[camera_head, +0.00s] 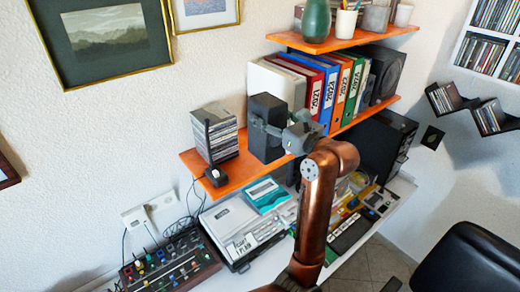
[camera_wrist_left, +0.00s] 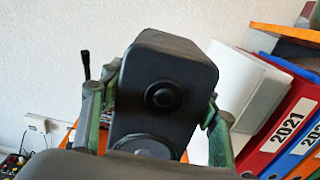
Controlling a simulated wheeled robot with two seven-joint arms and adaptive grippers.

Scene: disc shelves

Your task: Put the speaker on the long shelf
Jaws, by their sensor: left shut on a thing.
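The speaker (camera_head: 264,142) is a dark upright box. My left gripper (camera_head: 272,126) is shut around its sides, and the wrist view shows a finger on each side of the speaker (camera_wrist_left: 165,75) with its round drivers facing the camera. The long shelf (camera_head: 240,173) is the orange middle board on the wall. The speaker is at the shelf, between the disc stack and the binders; I cannot tell whether its base touches the board. A second dark speaker (camera_head: 384,68) stands at the shelf's right end. My right gripper is not in view.
A CD stack (camera_head: 215,135) stands left of the held speaker, and a small black item (camera_head: 215,177) sits at the shelf edge. Coloured binders (camera_head: 330,95) stand to the right. A shorter orange shelf (camera_head: 345,42) hangs above. The desk below is crowded with equipment.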

